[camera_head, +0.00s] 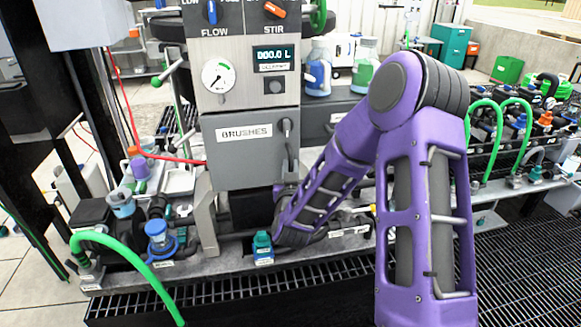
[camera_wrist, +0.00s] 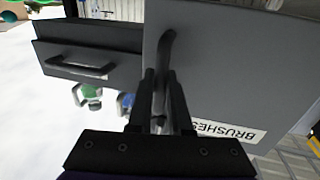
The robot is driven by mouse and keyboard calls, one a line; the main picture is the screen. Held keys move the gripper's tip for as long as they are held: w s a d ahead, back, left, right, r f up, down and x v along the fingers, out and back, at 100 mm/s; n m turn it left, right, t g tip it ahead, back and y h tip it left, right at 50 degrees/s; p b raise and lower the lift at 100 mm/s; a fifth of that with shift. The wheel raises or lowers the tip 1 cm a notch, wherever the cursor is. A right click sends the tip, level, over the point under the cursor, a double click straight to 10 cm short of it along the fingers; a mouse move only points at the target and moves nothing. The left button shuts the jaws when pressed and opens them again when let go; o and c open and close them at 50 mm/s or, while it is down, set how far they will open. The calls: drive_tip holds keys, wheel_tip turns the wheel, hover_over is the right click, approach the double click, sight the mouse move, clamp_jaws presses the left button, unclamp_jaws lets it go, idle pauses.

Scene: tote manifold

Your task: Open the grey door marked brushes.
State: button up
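The grey door (camera_head: 243,168) carries a white label reading BRUSHES and looks shut in the head view. Its dark upright bar handle (camera_head: 287,135) is on the right side. My gripper (camera_wrist: 162,75) is at the door handle (camera_wrist: 167,45). The two black fingers stand on either side of the bar with little visible gap, and look closed on it. In the head view my purple arm reaches the door from below right, and the fingers are not clear there.
A control panel with a gauge (camera_head: 218,76) and display is above the door. A grey drawer (camera_wrist: 72,60) with its own handle is beside the door in the wrist view. A green hose (camera_head: 125,250) and blue-capped fittings stand low at left. Bottles (camera_head: 318,70) stand behind.

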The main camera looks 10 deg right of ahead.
clamp_jaws()
idle(1.0)
drive_tip(key=shift+s, duration=0.1)
